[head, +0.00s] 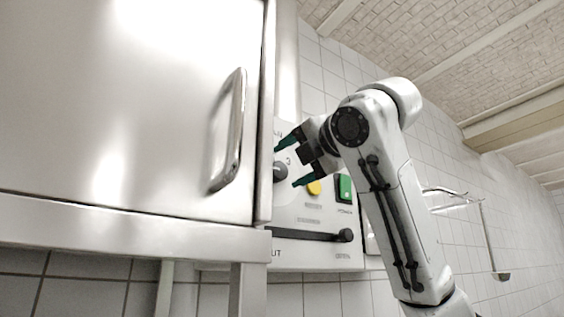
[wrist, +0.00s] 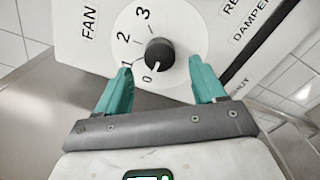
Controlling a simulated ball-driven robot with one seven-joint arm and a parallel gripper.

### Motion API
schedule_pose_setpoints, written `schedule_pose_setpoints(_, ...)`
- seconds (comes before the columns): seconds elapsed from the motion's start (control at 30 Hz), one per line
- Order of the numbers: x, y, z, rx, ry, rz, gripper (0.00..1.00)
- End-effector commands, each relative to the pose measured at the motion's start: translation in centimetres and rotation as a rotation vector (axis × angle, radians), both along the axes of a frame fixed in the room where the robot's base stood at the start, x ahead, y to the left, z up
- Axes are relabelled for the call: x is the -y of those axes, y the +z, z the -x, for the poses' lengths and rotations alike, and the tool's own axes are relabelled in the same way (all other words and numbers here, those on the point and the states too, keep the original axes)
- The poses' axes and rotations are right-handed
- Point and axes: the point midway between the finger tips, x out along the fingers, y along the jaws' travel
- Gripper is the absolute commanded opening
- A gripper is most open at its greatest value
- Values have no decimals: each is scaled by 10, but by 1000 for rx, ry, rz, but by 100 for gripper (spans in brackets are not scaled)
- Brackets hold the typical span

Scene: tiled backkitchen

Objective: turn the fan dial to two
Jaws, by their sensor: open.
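The fan dial (wrist: 159,52) is a round black knob on a white disc marked 0, 1, 2 and 3, with the word FAN beside it. Its pale pointer mark appears turned toward the 0. In the head view the dial (head: 279,173) is partly hidden by the steel cabinet's edge. My gripper (wrist: 161,69) is open, with its two teal fingers pointing at the panel, one to each side of the knob's lower part in the wrist view. The gripper also shows in the head view (head: 286,167). Whether the fingertips touch the panel I cannot tell.
A steel cabinet (head: 120,100) with a protruding handle (head: 229,130) stands close left of the dial. The panel also carries a yellow button (head: 314,188), a green switch (head: 345,188) and a dark slider bar with a knob (head: 345,235). A wall rail (head: 487,240) is at right.

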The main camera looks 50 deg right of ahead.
Motion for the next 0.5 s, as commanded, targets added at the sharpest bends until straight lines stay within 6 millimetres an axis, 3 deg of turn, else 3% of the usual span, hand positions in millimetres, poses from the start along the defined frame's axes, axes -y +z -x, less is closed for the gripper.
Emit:
schedule_pose_setpoints(0.23,10,1,-32,-2,1,-3,69)
schedule_pose_setpoints(0.5,12,0,-41,0,0,-1,69)
